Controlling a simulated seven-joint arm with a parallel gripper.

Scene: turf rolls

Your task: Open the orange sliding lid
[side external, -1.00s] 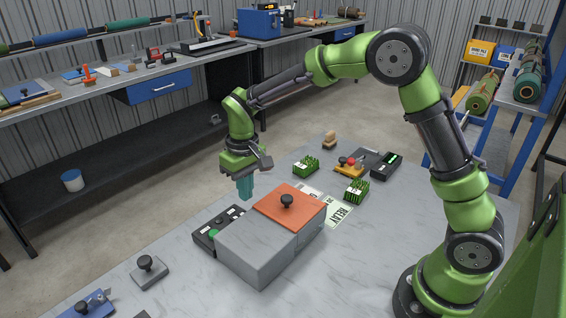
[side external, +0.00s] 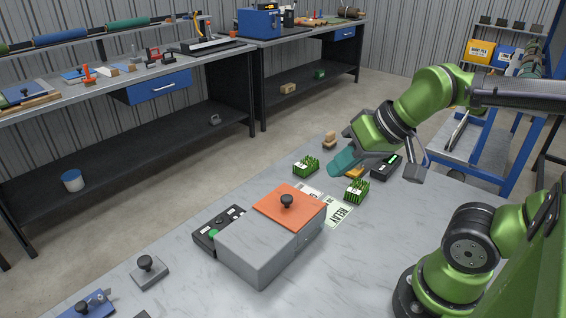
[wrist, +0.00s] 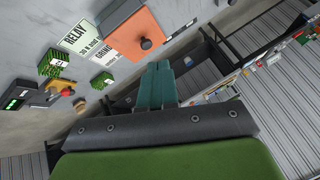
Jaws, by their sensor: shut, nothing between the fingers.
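The orange sliding lid (side external: 275,207) with a black knob (side external: 287,201) lies on the grey box (side external: 262,243), covering its back part. The lid also shows in the wrist view (wrist: 126,32), at the top. My gripper (side external: 341,163) is up in the air to the right of and behind the box, well apart from the lid. Its teal fingers are closed together and empty, and they also show in the wrist view (wrist: 157,85).
A black device with a green button (side external: 215,234) stands against the box's left side. Green turf blocks (side external: 306,166) (side external: 356,191) and a printed sheet (side external: 338,212) lie behind and right of the box. A grey block with a knob (side external: 149,271) sits at front left.

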